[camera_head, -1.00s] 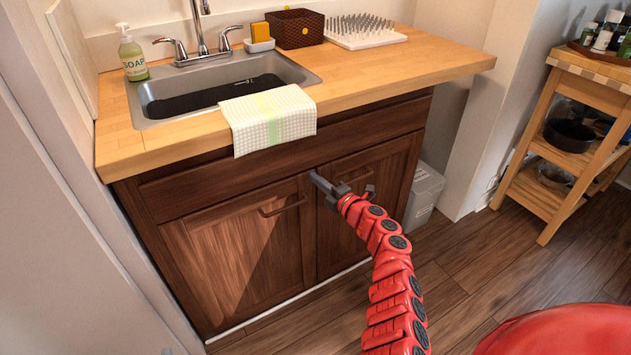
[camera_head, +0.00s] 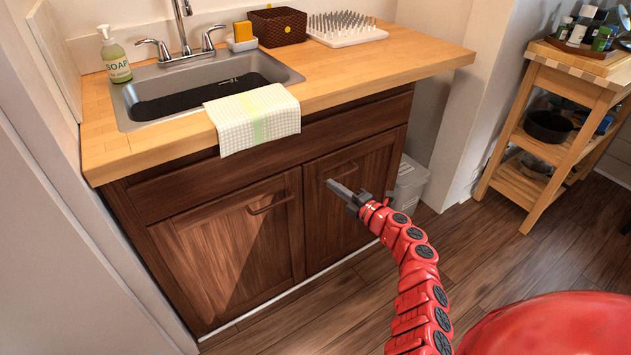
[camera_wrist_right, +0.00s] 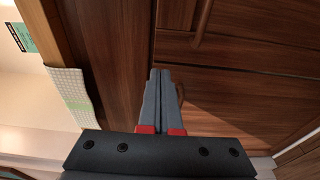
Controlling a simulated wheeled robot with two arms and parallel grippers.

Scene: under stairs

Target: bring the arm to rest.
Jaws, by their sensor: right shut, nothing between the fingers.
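My right arm is red and segmented and reaches in from the lower right of the head view. Its right gripper (camera_head: 332,184) is in front of the right cabinet door (camera_head: 338,215), below that door's handle. In the right wrist view the two grey fingers of the right gripper (camera_wrist_right: 160,72) lie together, shut with nothing between them, and point towards the dark wood cabinet front. A gap to the door seems to be there, but its size is hard to tell. Both cabinet doors look closed. My left gripper is out of view.
The counter (camera_head: 400,58) holds a sink (camera_head: 290,75), a soap bottle (camera_head: 116,62), a brown basket (camera_head: 277,24) and a white drying rack (camera_head: 345,32). A towel (camera_head: 258,125) hangs over its front edge. A wooden shelf cart (camera_head: 520,185) stands right. Floor (camera_head: 470,240) between is clear.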

